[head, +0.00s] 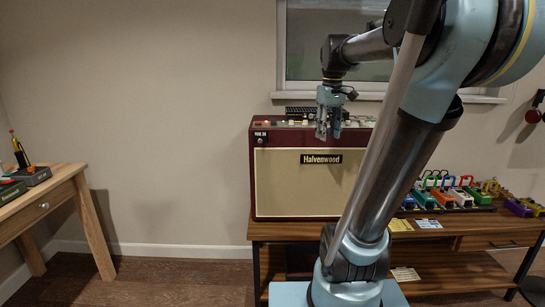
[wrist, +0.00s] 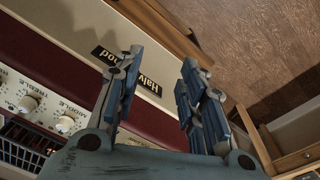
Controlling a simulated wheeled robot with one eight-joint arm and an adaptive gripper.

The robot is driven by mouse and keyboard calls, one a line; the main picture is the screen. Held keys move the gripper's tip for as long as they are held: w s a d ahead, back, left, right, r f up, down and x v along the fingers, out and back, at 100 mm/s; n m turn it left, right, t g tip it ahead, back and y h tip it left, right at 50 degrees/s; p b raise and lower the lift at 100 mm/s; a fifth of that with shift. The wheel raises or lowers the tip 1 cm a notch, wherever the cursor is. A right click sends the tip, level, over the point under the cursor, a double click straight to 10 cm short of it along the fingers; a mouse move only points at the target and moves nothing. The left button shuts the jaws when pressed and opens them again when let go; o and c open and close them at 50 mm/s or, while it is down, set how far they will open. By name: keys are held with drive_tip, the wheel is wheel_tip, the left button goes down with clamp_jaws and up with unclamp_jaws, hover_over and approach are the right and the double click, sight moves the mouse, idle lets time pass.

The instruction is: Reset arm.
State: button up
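My gripper (head: 328,122) is in front of the upper part of the dark red amplifier (head: 285,206), whose label reads Halvenwood. In the wrist view my gripper (wrist: 158,92) has its two blue-grey fingers apart, with nothing between them but the amplifier's front behind. The amplifier (wrist: 50,50) shows there with its cream knobs on the control panel. My arm rises at the right of the head view and bends over toward the amplifier, hiding part of its right side.
The amplifier stands on a wooden bench (head: 460,226) with several coloured pedals (head: 425,198) at its right. A wooden table (head: 50,190) with tools stands at the far left. The floor (head: 180,280) between table and bench is clear. A window (head: 310,45) is behind.

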drive_tip(key=s+f+m, duration=0.2)
drive_tip(key=s+f, duration=0.7)
drive_tip(key=f, duration=0.3)
drive_tip(key=s+f+m+t, duration=0.1)
drive_tip(key=s+f+m, duration=0.1)
drive_tip(key=s+f, duration=0.7)
wheel_tip(320, 180, down, 4)
drive_tip(key=shift+s+m, duration=0.35)
drive_tip(key=shift+m, duration=0.05)
drive_tip(key=shift+w+f, duration=0.2)
drive_tip(key=shift+w, duration=0.3)
drive_tip(key=shift+o, duration=0.3)
